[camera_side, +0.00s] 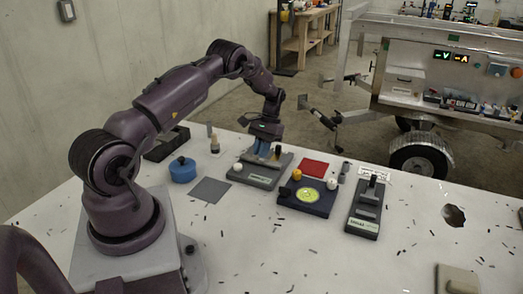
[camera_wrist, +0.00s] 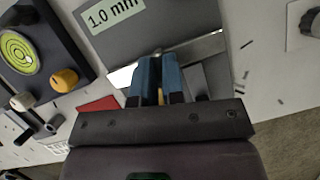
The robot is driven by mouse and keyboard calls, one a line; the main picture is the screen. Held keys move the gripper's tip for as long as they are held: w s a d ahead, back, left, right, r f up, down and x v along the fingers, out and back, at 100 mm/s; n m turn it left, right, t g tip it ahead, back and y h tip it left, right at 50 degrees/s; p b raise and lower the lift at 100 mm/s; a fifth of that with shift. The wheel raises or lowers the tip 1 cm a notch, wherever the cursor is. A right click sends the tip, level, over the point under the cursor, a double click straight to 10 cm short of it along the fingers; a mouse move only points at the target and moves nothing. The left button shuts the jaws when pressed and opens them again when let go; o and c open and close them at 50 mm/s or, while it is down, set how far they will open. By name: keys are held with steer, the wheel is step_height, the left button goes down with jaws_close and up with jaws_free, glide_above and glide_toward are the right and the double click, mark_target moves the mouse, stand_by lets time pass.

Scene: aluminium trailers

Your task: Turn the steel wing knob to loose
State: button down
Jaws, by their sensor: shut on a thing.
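My gripper (camera_side: 262,150) points down over a grey fixture (camera_side: 262,180) with a pale label on the table. In the wrist view the two blue fingers (camera_wrist: 158,82) are close together, shut on a small part that they almost wholly hide. I take it to be the steel wing knob; only a thin tan sliver (camera_wrist: 160,97) shows between the fingers. The knob's angle cannot be told. The grey fixture (camera_wrist: 172,25) carries a "1.0 mm" label and a shiny metal strip (camera_wrist: 203,50) beside the fingers.
A dark block with a round green level (camera_side: 306,194) and a yellow knob (camera_side: 297,174) stands close right of the fixture. A red pad (camera_side: 314,168) lies behind it. A dark labelled fixture (camera_side: 367,208) is further right. A blue round container (camera_side: 183,170) is left.

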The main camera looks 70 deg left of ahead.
steer(key=shift+a+n+t+h, duration=0.1)
steer(key=shift+n+t+h, duration=0.25)
steer(key=shift+n, duration=0.85)
steer(key=c, duration=1.2)
jaws_free()
steer(key=v, duration=1.3)
steer(key=shift+s, duration=0.1)
